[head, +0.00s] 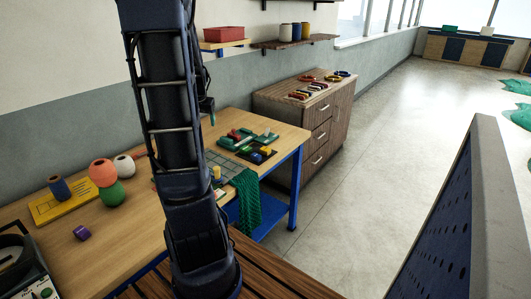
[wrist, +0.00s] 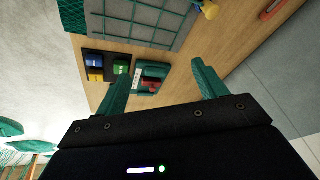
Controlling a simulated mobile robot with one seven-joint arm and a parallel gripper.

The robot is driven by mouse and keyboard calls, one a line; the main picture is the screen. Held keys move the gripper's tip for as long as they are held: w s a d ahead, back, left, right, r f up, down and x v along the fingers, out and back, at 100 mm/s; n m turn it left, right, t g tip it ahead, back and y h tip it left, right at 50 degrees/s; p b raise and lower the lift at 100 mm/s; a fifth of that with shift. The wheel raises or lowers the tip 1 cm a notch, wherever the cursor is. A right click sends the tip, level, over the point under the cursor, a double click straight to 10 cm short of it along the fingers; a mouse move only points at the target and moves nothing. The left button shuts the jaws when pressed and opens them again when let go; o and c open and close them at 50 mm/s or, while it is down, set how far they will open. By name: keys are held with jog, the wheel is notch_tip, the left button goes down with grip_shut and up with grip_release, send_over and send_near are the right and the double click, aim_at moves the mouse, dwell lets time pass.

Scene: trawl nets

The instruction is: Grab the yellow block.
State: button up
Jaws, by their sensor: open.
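The yellow block (head: 265,150) lies in a small black tray (head: 252,158) near the right end of the wooden table in the head view. In the wrist view the yellow block (wrist: 95,75) sits in the tray beside a blue block (wrist: 95,60) and a green block (wrist: 121,68). My gripper (wrist: 161,68) is open with teal fingers, and nothing shows held between them. The yellow block lies left of both fingers in that view. In the head view my gripper (head: 208,112) is partly hidden behind my arm, above and left of the tray.
A green holder (head: 262,137) with red pieces stands beside the black tray. A gridded mat (head: 228,162) and a green net (head: 246,194) lie nearer, the net hanging over the table edge. A wooden cabinet (head: 318,115) stands behind. Spools and balls occupy the table's left side.

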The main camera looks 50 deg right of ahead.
jog(key=s+d+f+m+g+h, duration=0.1)
jog(key=s+d+f, duration=0.15)
jog(key=d, duration=0.35)
jog(key=s+d+f+m, duration=0.1)
jog(key=d+f+m, duration=0.15)
jog(key=d, duration=0.25)
jog(key=m+g+h, duration=0.1)
jog(key=m+g, duration=0.1)
send_near(265, 149)
jog(key=x, duration=0.4)
jog(key=shift+w+d, duration=0.3)
jog(key=shift+s+x, duration=0.2)
jog(key=shift+x, duration=2.4)
jog(key=shift+a, duration=0.1)
jog(key=c, duration=1.1)
jog(key=shift+r, duration=0.15)
